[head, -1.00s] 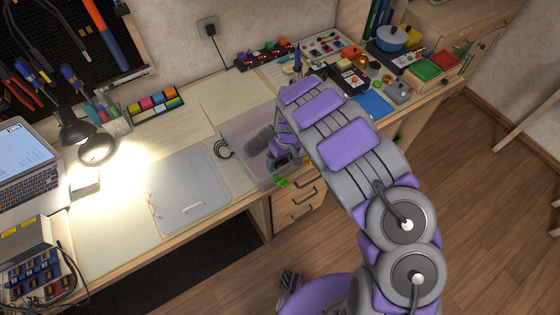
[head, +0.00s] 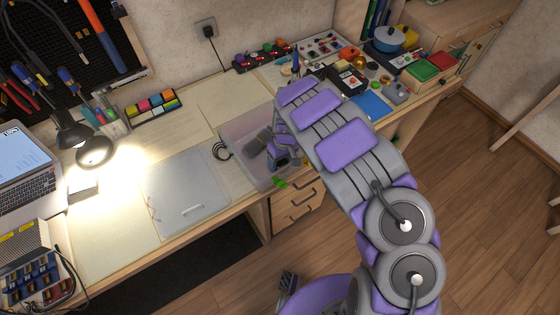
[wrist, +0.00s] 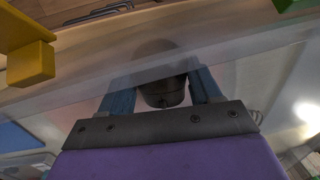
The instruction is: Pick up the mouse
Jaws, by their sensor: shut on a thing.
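The mouse is a dark, rounded grey-brown thing (wrist: 160,82) between my blue fingers in the wrist view. In the head view it shows as a dark shape (head: 257,141) at the left of my gripper (head: 272,149), over the clear plastic bin (head: 235,130). My gripper (wrist: 162,92) is shut on the mouse, with one finger on each side. My purple and grey arm hides the right part of the bin. I cannot tell if the mouse touches the bin floor.
A translucent lid (head: 187,192) lies on the desk left of the bin. A black cable (head: 221,150) coils at the bin's left edge. A green thing (head: 280,183) is at its front. A lit lamp (head: 94,150) stands further left. A blue pot (head: 389,38) is at the back right.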

